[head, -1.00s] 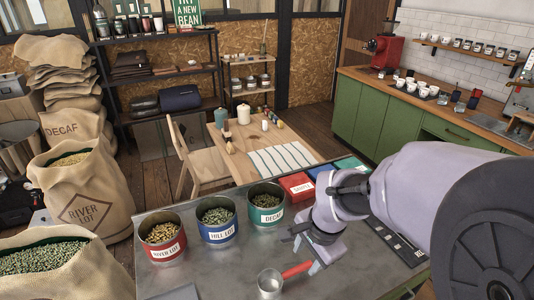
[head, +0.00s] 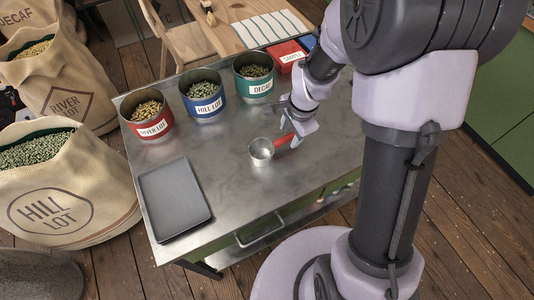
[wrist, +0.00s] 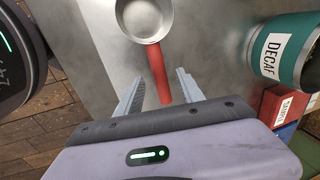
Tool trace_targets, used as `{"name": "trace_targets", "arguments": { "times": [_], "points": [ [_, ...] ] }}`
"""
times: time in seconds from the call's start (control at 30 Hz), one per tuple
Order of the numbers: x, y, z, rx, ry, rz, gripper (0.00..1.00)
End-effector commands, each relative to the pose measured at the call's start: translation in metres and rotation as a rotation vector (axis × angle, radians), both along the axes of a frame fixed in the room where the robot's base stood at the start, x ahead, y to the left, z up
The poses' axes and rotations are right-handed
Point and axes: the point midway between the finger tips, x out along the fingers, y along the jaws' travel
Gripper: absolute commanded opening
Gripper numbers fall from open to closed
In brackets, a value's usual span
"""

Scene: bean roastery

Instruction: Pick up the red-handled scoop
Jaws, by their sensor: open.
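The scoop (head: 261,150) has a round metal bowl and a red handle (head: 284,139). It lies on the grey metal table, its handle pointing right towards my gripper (head: 299,130). In the wrist view the red handle (wrist: 158,75) runs down from the bowl (wrist: 145,18) into the space between the two fingers of my gripper (wrist: 157,95). The fingers are open, one on each side of the handle, with gaps between. I cannot tell how high the fingers are above the table. The handle's far end is close to the gripper body.
Bean tins labelled River Lot (head: 150,121), Hill Lot (head: 205,100) and Decaf (head: 254,80) stand behind the scoop. A red Sample box (head: 289,53) is at the back right. A dark flat tray (head: 173,199) lies at the left. The metal table (head: 235,205) is bare in front of the scoop.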

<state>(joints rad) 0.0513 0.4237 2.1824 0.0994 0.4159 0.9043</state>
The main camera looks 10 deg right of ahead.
Motion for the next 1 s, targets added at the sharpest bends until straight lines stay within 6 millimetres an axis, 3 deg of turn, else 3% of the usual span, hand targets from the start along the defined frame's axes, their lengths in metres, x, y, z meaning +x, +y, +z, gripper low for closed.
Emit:
{"name": "trace_targets", "arguments": {
  "times": [0.03,0.13,0.37,0.6,1.0],
  "points": [
    [0.001,0.001,-0.016,0.0,0.002,0.0,0.45],
    [0.005,0.002,-0.035,0.0,0.002,0.0,0.45],
    [0.006,0.003,-0.035,0.0,0.0,0.0,0.43],
    [0.006,0.003,-0.034,0.0,0.0,0.0,0.0],
    [0.006,0.003,-0.031,0.0,0.0,0.0,0.0]
  ]
}}
